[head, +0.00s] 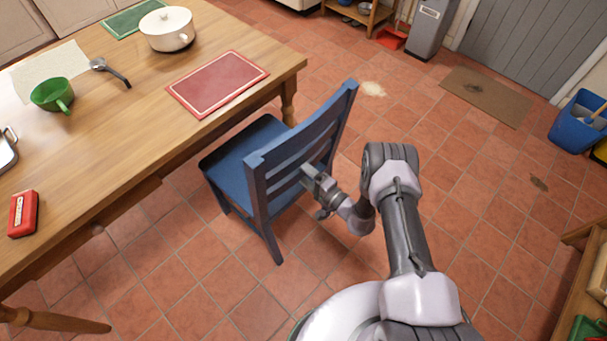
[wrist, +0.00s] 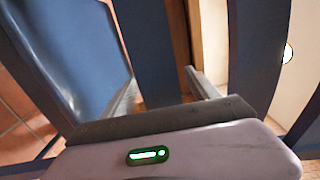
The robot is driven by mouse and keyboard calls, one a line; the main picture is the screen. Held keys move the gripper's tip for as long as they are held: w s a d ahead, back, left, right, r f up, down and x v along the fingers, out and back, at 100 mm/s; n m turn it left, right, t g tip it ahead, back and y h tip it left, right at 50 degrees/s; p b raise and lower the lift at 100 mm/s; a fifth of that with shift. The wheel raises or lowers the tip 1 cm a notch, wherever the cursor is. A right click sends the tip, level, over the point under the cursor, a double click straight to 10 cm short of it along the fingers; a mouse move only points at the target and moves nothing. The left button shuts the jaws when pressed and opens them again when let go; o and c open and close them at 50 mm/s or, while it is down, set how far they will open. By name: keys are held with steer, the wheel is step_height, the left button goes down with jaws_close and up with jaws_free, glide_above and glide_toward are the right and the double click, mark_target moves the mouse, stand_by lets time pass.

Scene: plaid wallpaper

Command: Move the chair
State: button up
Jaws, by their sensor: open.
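A blue wooden chair (head: 255,160) with a slatted back stands upright on the tiled floor, beside the wooden table's right end. Its seat faces the table and its back faces my arm. My gripper (head: 315,177) is at the chair's slatted back, on the side away from the table. In the wrist view my open gripper (wrist: 163,92) has its two fingers on either side of a blue slat (wrist: 155,50) of the chair back. The blue seat (wrist: 75,45) shows at the left. Whether the fingers touch the slat I cannot tell.
The wooden table (head: 135,120) holds a red placemat (head: 218,84), a white pot (head: 167,28) and a green cup (head: 53,95). A doormat (head: 486,95) and a blue bucket (head: 578,120) are at the right. Open tiled floor lies between the chair and the doormat.

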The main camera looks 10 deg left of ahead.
jaws_close()
steer(key=shift+f, duration=0.1)
steer(key=shift+s+f, duration=0.1)
stand_by(0.4)
